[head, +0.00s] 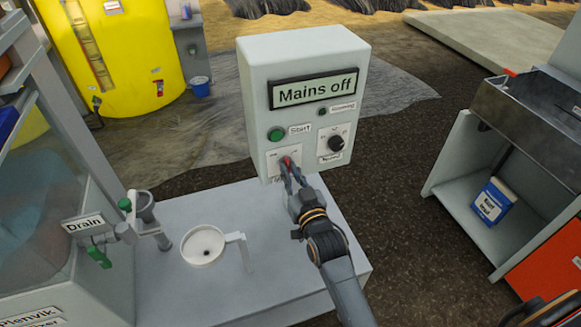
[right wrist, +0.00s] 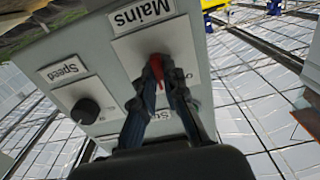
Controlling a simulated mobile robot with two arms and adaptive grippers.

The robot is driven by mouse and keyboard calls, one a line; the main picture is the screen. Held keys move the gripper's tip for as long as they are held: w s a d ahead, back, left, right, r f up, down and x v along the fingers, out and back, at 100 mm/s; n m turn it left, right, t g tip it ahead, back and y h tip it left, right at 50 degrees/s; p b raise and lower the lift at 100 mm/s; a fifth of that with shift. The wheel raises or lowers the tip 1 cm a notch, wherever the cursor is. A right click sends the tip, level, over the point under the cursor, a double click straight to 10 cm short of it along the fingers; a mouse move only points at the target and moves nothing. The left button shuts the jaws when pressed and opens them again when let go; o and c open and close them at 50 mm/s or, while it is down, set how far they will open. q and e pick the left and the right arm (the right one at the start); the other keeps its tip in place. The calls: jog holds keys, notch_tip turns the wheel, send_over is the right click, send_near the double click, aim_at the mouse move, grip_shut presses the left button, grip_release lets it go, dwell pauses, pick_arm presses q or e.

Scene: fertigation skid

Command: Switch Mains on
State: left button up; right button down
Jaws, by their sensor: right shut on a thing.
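The control box (head: 300,55) stands on the grey bench. Its display (head: 316,89) reads "Mains off". The red mains switch (head: 285,161) is on a white plate at the box's lower left, and it also shows in the right wrist view (right wrist: 158,66) beside the "Mains" label (right wrist: 141,12). My right gripper (head: 288,173) is at the switch, its fingers shut on the red handle and covering most of it. The exact angle of the handle is hard to tell. My left gripper is not in view.
A green start button (head: 276,134) and a black speed knob (head: 336,142) sit close to the switch. An open cabinet (head: 464,171) is at the right.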

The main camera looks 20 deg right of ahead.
jog(key=shift+m+p, duration=1.6)
jog(key=shift+m, duration=2.7)
jog(key=c, duration=1.4)
grip_release()
jog(key=s, duration=1.2)
jog(key=shift+d, duration=0.25)
